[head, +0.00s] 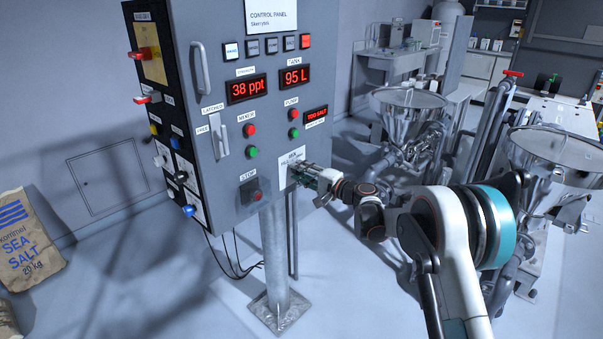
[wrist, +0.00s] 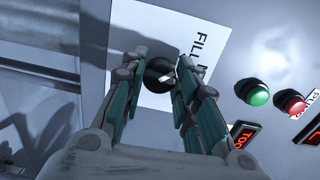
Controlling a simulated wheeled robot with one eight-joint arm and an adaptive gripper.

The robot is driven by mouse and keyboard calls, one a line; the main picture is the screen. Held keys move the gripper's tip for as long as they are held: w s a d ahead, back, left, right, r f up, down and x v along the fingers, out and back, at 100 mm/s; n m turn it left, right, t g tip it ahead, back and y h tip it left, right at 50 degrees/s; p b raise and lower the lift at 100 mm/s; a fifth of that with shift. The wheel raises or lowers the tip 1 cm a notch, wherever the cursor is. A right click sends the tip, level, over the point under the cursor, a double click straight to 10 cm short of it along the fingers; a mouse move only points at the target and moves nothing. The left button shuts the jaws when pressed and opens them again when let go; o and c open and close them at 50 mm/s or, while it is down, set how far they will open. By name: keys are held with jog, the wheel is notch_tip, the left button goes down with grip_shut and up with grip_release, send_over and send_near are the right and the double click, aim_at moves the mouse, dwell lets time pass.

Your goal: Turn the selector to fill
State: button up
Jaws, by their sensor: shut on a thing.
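The selector is a small dark knob (wrist: 157,76) on a white label plate, low on the right side of the control panel's front. The plate shows in the head view (head: 291,155) with "MIX" above, and in the wrist view (wrist: 207,32) with "FILL" beside the knob. My gripper (head: 297,172) reaches the panel from the right; in the head view it hides the knob. In the wrist view my gripper's (wrist: 161,64) two fingers are on either side of the knob, shut on it. Which way the knob points I cannot tell.
A stop button (head: 257,195) sits just left of my gripper. Green (head: 294,132) and red (head: 293,114) pump buttons are above.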

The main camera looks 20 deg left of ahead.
jog(key=o, duration=1.1)
jog(key=shift+s, duration=0.1)
jog(key=v, duration=1.2)
